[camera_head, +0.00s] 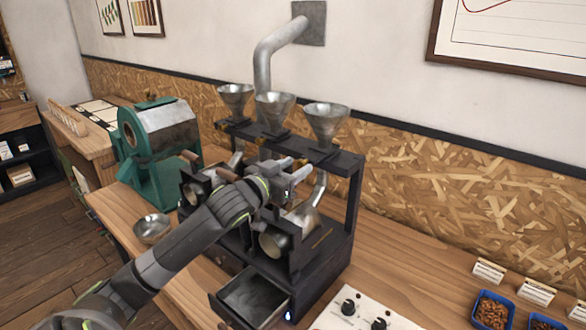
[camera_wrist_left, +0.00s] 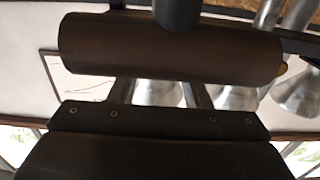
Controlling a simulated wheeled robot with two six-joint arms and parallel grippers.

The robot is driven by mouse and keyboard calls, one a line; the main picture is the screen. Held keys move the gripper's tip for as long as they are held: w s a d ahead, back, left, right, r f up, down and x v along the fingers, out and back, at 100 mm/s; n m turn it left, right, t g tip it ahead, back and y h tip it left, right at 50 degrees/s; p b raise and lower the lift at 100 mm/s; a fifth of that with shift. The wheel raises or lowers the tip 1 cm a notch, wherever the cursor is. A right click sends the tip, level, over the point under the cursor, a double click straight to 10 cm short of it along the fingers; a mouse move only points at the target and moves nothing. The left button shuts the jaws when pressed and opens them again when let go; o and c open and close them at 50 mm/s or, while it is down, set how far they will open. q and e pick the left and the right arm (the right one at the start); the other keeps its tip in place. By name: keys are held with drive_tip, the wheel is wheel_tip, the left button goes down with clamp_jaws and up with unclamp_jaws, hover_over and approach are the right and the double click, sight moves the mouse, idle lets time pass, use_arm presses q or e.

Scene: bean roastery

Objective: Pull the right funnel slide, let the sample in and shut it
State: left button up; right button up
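The right funnel (camera_head: 326,122) is a metal cone on the dark rack's top bar; it shows upside down in the left wrist view (camera_wrist_left: 156,93). My left gripper (camera_head: 296,176) is just below and in front of the rack's top bar, near this funnel. In the left wrist view a dark brown cylindrical handle (camera_wrist_left: 170,47) lies across the picture very close to my gripper, with a black rod (camera_wrist_left: 177,12) behind it. The handle hides the fingertips, so I cannot tell whether they hold it. The right slide's plate is not clearly seen. My right gripper is out of view.
Two more funnels (camera_head: 274,106) stand to the left. An open drawer (camera_head: 250,298) sticks out below a metal drum (camera_head: 275,241). A green roaster (camera_head: 160,150) and a metal bowl (camera_head: 152,228) are left. A control panel (camera_head: 362,312) and blue bean trays (camera_head: 492,311) are right.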

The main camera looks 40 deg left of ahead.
use_arm(q)
drive_tip(key=shift+s, duration=0.15)
drive_tip(key=shift+s+f, duration=0.1)
drive_tip(key=shift+s, duration=0.25)
drive_tip(key=s, duration=0.5)
drive_tip(key=shift+s+a+b, duration=0.3)
drive_tip(key=shift+s+b, duration=0.05)
drive_tip(key=s+p, duration=0.6)
drive_tip(key=s, duration=0.4)
drive_tip(key=shift+s+a, duration=0.35)
drive_tip(key=shift+s, duration=0.05)
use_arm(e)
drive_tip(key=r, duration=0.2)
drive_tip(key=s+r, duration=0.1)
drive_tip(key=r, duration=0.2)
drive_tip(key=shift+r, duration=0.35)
